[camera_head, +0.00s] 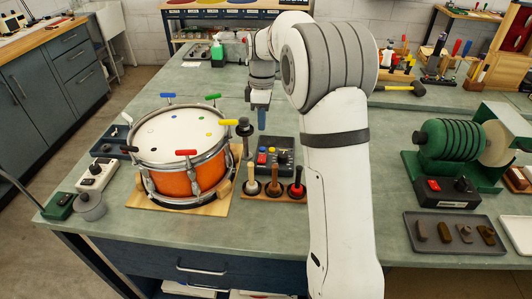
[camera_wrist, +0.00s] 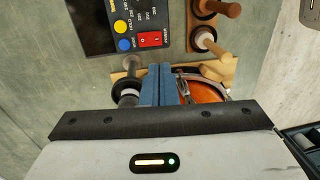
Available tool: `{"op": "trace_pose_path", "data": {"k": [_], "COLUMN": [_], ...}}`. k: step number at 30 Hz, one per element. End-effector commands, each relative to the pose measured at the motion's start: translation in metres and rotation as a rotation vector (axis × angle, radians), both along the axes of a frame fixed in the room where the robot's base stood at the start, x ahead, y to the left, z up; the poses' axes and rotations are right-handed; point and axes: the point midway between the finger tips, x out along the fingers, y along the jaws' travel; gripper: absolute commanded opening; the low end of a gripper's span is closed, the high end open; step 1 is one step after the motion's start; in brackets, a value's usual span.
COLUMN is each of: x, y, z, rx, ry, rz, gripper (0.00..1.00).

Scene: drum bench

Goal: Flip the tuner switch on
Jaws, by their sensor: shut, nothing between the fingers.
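The dark box with a red rocker switch, taken as the tuner (camera_head: 283,160), sits on the bench just right of the drum. In the wrist view the dark box (camera_wrist: 95,25) fills the top left, with a dial scale and yellow and blue buttons. Its red switch (camera_wrist: 150,40), with small white marks, lies at its lower right corner; which way it is tipped I cannot tell. My gripper (camera_head: 261,120) points down above the bench, behind the box. In the wrist view its blue-grey fingers (camera_wrist: 157,85) are together and empty, apart from the switch.
The orange drum (camera_head: 175,182) stands on a wooden board close to the left. A rack (camera_head: 255,196) of wood-, black- and red-handled tools is in front of the box. A dark post (camera_head: 245,135) rises beside the drum. A green machine (camera_head: 450,145) stands far right.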

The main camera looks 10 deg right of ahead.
Motion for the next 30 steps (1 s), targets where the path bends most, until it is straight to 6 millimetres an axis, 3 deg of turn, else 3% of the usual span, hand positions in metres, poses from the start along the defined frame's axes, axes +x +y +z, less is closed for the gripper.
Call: {"op": "trace_pose_path", "data": {"k": [9,15,21,30], "x": [-0.009,-0.013,-0.014,-0.014], "y": [0.003,0.004,0.005,0.005], "z": [-0.069,-0.1,-0.114,-0.116], "rx": [0.0,0.0,0.001,0.0], "ry": [0.005,0.003,0.002,0.001], "rz": [0.0,0.0,0.0,0.0], "gripper": [0.0,0.0,0.0,0.0]}}
